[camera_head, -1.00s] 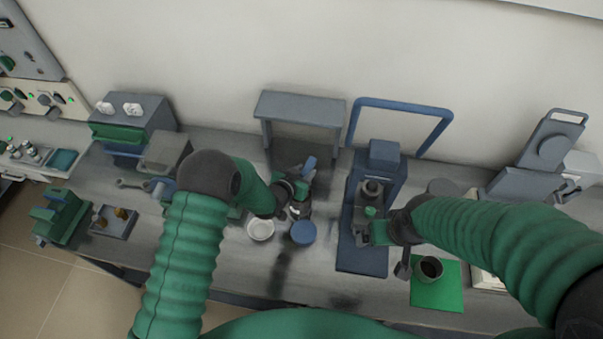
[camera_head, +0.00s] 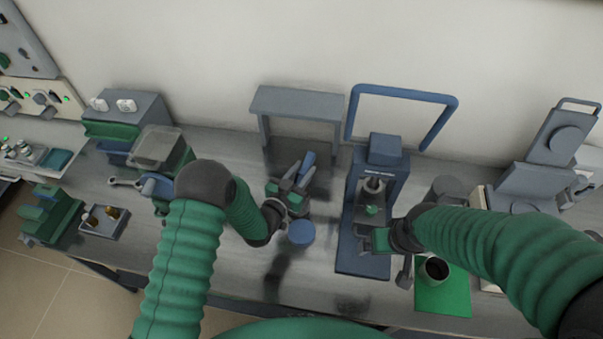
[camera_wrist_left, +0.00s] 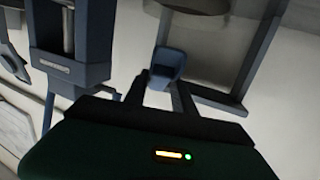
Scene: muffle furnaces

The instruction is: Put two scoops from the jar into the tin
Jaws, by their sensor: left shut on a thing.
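My left gripper (camera_head: 291,187) is shut on a blue handled thing (camera_head: 308,160), perhaps the scoop. Its blue end also shows between the fingers in the left wrist view (camera_wrist_left: 168,65). A round blue lid or disc (camera_head: 302,232) lies just in front of this gripper. The jar is not clearly seen; my left arm and gripper cover that spot. A dark cup with a pale rim (camera_head: 435,268), possibly the tin, stands on a green mat (camera_head: 442,298). My right gripper (camera_head: 374,239) is at the blue press; its fingers are unclear.
The blue press (camera_head: 362,262) stands between the grippers, with a blue frame (camera_head: 449,108) behind. A grey stand (camera_head: 298,100) is at the back. A grey furnace-like box (camera_head: 140,107) and a small tray (camera_head: 104,222) are at left. The bench front centre is clear.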

